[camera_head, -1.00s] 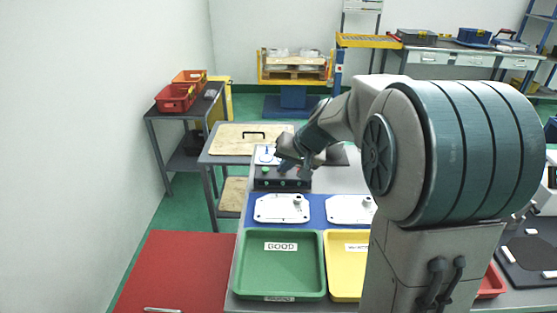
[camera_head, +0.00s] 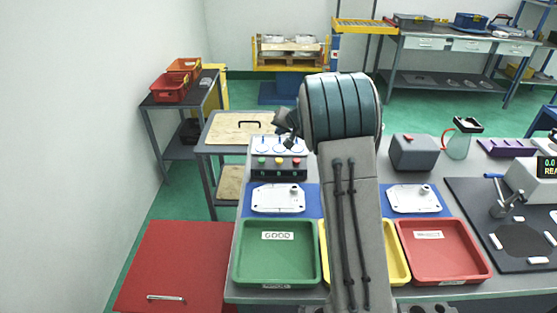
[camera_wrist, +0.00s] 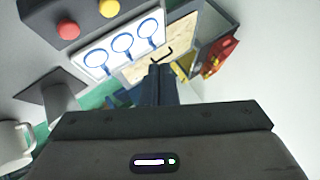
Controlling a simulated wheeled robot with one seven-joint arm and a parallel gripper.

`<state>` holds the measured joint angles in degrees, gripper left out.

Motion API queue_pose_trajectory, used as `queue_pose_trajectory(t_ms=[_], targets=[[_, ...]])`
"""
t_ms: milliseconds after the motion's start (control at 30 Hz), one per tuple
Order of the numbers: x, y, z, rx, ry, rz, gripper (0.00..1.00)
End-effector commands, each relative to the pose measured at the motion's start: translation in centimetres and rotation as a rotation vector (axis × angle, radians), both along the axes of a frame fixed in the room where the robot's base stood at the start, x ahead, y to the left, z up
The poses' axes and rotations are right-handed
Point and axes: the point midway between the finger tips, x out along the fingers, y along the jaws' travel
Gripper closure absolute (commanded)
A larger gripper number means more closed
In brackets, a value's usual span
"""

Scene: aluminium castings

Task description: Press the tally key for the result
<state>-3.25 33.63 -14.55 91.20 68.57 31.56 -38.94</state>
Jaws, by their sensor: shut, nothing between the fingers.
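The dark key box (camera_head: 278,171) stands on the bench behind the blue mat. It carries a green key (camera_head: 261,161), a yellow key (camera_head: 279,161) and a red key (camera_head: 296,162). The red key (camera_wrist: 68,30) and yellow key (camera_wrist: 109,8) also show at the top left of the wrist view. My gripper (camera_head: 282,122) is shut and empty, raised above and beyond the box, clear of the keys. In the wrist view its dark closed fingers (camera_wrist: 158,82) point away from the keys. One white casting (camera_head: 278,200) lies in front of the box, another (camera_head: 413,200) farther right.
Green GOOD (camera_head: 275,280), yellow (camera_head: 396,268) and red (camera_head: 445,278) trays line the bench front; my arm partly covers the yellow one. A grey box (camera_head: 414,153) and a dark inspection mat (camera_head: 470,205) are at right.

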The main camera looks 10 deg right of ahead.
Motion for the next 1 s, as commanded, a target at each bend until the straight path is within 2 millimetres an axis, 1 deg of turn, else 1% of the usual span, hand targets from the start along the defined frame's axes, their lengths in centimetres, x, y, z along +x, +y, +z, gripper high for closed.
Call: queue_pose_trajectory(t_ms=[167,267,467,733,900,1000], targets=[[0.0,0.0,-0.3,0.000,0.001,0.001,1.00],[0.0,0.0,-0.9,0.001,0.001,0.000,1.00],[0.0,0.0,-3.1,0.001,0.002,0.000,1.00],[0.0,0.0,-7.1,0.000,0.001,0.001,1.00],[0.0,0.0,-8.4,0.001,0.000,0.001,1.00],[0.0,0.0,-8.8,0.000,0.000,0.000,1.00]])
